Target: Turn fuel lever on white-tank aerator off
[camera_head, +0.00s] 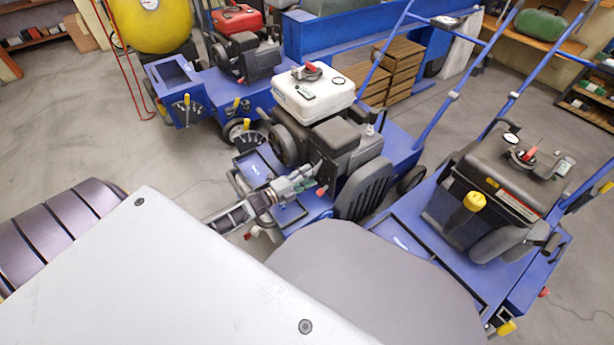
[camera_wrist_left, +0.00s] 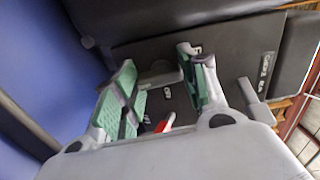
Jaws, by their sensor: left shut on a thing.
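The white-tank aerator stands in the middle of the head view, blue with a dark engine (camera_head: 345,150) under its white tank (camera_head: 316,92). My left gripper (camera_head: 312,178) reaches the near side of this engine; it also shows in the wrist view (camera_wrist_left: 165,92). Its green-padded fingers stand apart, with a small grey piece (camera_wrist_left: 160,78), seemingly the fuel lever, between them. The gripper is shut on it. The fingers partly hide the lever, so its exact position is unclear. A red part (camera_wrist_left: 165,122) shows near the fingers. My right gripper is not in view.
A red-engine aerator (camera_head: 235,45) stands behind at left, and a black-tank aerator (camera_head: 500,185) at right. Wooden crates (camera_head: 398,70) stand behind. A yellow tank (camera_head: 152,25) is at back left. Open grey floor (camera_head: 70,110) lies at left.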

